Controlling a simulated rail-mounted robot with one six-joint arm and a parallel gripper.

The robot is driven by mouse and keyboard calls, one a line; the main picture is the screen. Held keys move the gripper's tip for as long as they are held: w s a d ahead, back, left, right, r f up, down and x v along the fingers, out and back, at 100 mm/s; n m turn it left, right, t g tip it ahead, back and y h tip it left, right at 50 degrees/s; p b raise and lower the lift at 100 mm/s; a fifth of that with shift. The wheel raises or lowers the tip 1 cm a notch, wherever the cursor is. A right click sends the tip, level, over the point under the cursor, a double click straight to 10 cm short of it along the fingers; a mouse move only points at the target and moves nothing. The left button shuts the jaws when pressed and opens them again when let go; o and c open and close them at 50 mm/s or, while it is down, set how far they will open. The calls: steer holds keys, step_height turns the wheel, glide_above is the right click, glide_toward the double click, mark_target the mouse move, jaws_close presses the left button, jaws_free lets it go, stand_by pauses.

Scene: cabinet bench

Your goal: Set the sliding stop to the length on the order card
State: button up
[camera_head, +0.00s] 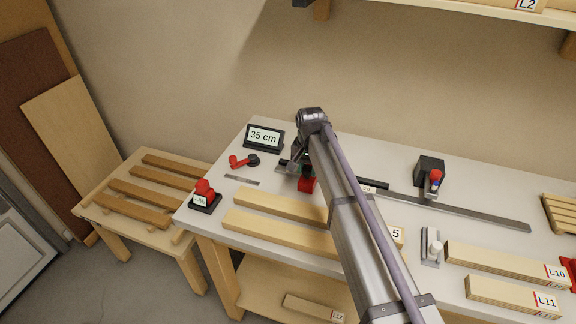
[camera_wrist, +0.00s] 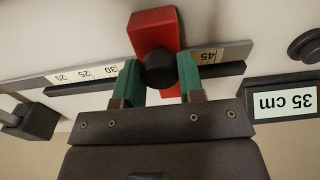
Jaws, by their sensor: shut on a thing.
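The order card (camera_head: 264,137) is a black-framed sign reading "35 cm" at the back of the bench; it shows upside down in the wrist view (camera_wrist: 284,102). The sliding stop (camera_wrist: 152,32) is a red block with a dark round knob (camera_wrist: 160,70), sitting on a metal rail (camera_wrist: 232,52) with a scale. Labels 20, 25 and 30 show left of the stop and 45 right of it; the marks between are hidden. My gripper (camera_wrist: 160,84) has its green fingers on either side of the knob, shut on it. In the head view my arm partly hides the red stop (camera_head: 307,185).
A red-handled crank (camera_head: 238,162) lies left of the stop, and a red-topped black device (camera_head: 204,198) stands at the bench's left corner. A black box with a red-and-blue knob (camera_head: 430,172) is behind the rail. Wooden beams (camera_head: 270,232) lie along the front.

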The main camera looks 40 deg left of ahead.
steer(key=shift+w+d, duration=0.35)
steer(key=shift+d, duration=0.75)
steer(key=shift+w+d, duration=0.3)
steer(key=shift+d, duration=0.8)
steer(key=shift+w+d, duration=0.35)
steer(key=shift+d, duration=0.9)
steer(key=shift+w+d, duration=0.25)
steer(key=shift+d, duration=0.4)
steer(key=shift+w+d, duration=0.2)
steer(key=shift+d, duration=0.45)
steer(key=o, duration=0.8)
steer(key=shift+c, duration=0.2)
step_height(320, 180, up, 9)
steer(key=p, duration=0.9)
